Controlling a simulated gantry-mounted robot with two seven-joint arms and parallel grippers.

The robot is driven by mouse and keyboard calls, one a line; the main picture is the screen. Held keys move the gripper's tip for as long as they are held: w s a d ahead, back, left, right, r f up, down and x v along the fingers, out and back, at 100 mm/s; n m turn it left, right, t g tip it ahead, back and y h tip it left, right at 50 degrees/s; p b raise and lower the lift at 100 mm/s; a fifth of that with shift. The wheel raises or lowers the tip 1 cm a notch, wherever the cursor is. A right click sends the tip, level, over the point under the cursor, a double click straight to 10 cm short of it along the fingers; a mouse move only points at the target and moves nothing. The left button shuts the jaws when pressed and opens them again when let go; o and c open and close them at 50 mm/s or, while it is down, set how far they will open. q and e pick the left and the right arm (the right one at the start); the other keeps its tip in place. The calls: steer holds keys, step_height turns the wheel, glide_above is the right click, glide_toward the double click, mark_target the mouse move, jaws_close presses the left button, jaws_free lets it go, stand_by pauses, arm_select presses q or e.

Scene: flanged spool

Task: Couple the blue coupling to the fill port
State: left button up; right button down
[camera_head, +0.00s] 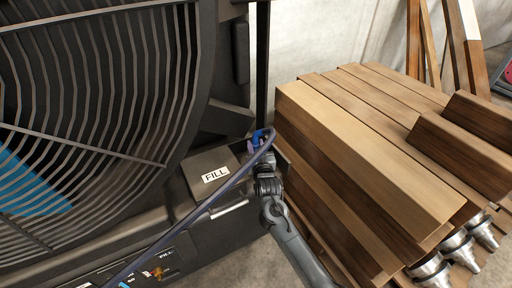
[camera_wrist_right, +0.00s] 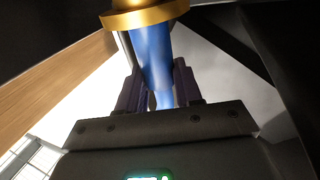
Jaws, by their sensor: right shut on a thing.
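The blue coupling (camera_head: 259,136) is at the top of my right gripper (camera_head: 262,152) in the head view, beside the dark box marked FILL. In the right wrist view the two dark fingers (camera_wrist_right: 159,84) are shut on the blue coupling's tapered body (camera_wrist_right: 152,52). A gold ring (camera_wrist_right: 145,17) sits at its far end; I cannot tell whether it belongs to the coupling or to the port. A dark blue hose (camera_head: 208,202) runs from the coupling down to the lower left. The fill port itself is not clearly visible. My left gripper is not in view.
The FILL label (camera_head: 215,174) is on a dark housing next to a large round grille (camera_head: 90,120). Stacked timber beams (camera_head: 370,150) stand close on the right of my right arm. Metal cylindrical parts (camera_head: 457,250) lie at the lower right. A dark vertical post (camera_head: 262,65) rises behind the coupling.

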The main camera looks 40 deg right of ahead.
steer(key=shift+f, duration=0.35)
stand_by(0.3)
steer(key=shift+f, duration=0.2)
steer(key=c, duration=0.7)
jaws_free()
steer(key=shift+f, duration=0.2)
steer(key=shift+s+a+r+p, duration=0.2)
steer(key=shift+s+p, duration=0.05)
steer(key=shift+p, duration=0.15)
steer(key=p+v, duration=0.4)
steer(key=v, duration=0.6)
steer(key=shift+s+p, duration=0.1)
steer(key=shift+p, duration=0.2)
steer(key=shift+r, duration=0.15)
